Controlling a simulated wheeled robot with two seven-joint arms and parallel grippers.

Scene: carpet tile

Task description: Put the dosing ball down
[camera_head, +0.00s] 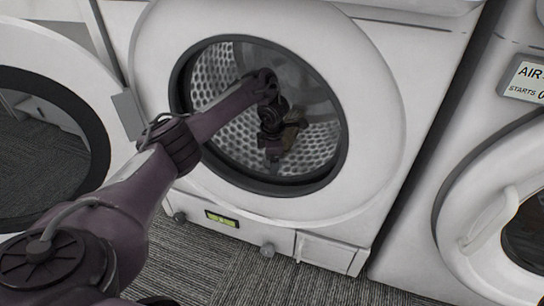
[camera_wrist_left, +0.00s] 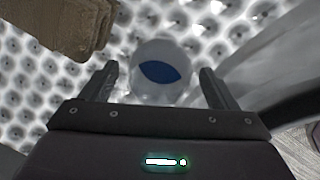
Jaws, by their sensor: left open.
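The dosing ball (camera_wrist_left: 161,58), whitish with a blue oval patch, shows in the left wrist view against the perforated drum wall. It sits between and just beyond the fingertips of my left gripper (camera_wrist_left: 158,80), which is open with a gap on both sides of the ball. In the head view my left gripper (camera_head: 274,158) is inside the open washer drum (camera_head: 315,148), pointing down near its lower part. The ball is hidden there. My right gripper is not in view.
A brown cloth-like item (camera_wrist_left: 72,25) lies in the drum close to the left finger; it also shows in the head view (camera_head: 294,130). The drum opening's dark rim (camera_head: 345,150) surrounds my arm. The open round door (camera_head: 100,140) stands at left, and another machine (camera_head: 500,190) at right.

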